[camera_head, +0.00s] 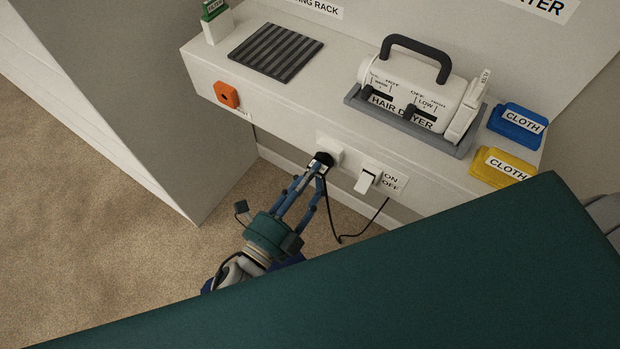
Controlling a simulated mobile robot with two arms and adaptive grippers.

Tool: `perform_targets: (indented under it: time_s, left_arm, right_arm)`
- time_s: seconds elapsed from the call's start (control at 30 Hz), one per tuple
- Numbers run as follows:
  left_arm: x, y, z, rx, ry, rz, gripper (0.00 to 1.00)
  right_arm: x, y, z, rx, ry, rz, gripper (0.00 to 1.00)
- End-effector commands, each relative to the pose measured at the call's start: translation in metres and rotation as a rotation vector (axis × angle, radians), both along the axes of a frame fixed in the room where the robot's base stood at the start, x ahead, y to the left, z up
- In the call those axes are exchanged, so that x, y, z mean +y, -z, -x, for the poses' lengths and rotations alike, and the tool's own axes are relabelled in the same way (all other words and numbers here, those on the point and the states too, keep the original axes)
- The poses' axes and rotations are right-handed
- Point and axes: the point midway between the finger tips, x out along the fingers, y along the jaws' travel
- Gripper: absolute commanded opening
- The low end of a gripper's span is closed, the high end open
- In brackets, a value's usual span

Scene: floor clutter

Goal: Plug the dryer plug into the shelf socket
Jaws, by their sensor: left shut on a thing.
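The hair dryer (418,90), white with a black handle, sits in a grey tray (466,142) on the shelf. My left gripper (320,163) is shut on the black dryer plug (324,157) at the shelf's front face. The plug is right at the white shelf socket (335,152); I cannot tell how far its prongs are in. A black cord (338,238) hangs from near the plug in a loop and rises to the right below the shelf. A white ON/OFF switch (365,181) is just right of the socket. My right gripper is not in view.
An orange fixture (227,94) is on the front face. A grey block (150,120) stands left; carpet (90,220) is clear.

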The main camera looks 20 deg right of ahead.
Motion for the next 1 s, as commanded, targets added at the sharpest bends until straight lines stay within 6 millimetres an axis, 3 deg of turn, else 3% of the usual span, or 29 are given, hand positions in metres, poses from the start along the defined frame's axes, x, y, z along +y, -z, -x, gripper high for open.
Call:
perform_targets:
  time_s: [0.37,0.4,0.5,0.83,1.0]
  left_arm:
    - [-0.008,0.000,-0.006,-0.001,0.000,-0.001,0.00]
    - [-0.007,0.000,-0.006,0.000,0.000,0.000,0.34]
    - [-0.007,0.000,-0.006,0.000,0.000,0.000,0.53]
    - [-0.005,0.001,-0.004,0.001,-0.001,-0.002,0.53]
    - [0.012,0.003,0.009,0.003,-0.001,-0.003,0.53]
  right_arm:
    - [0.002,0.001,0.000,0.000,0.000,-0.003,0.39]
    - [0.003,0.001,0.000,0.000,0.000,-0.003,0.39]
    - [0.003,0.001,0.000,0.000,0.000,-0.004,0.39]
    - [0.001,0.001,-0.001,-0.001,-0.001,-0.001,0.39]
    - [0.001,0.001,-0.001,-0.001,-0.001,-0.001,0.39]
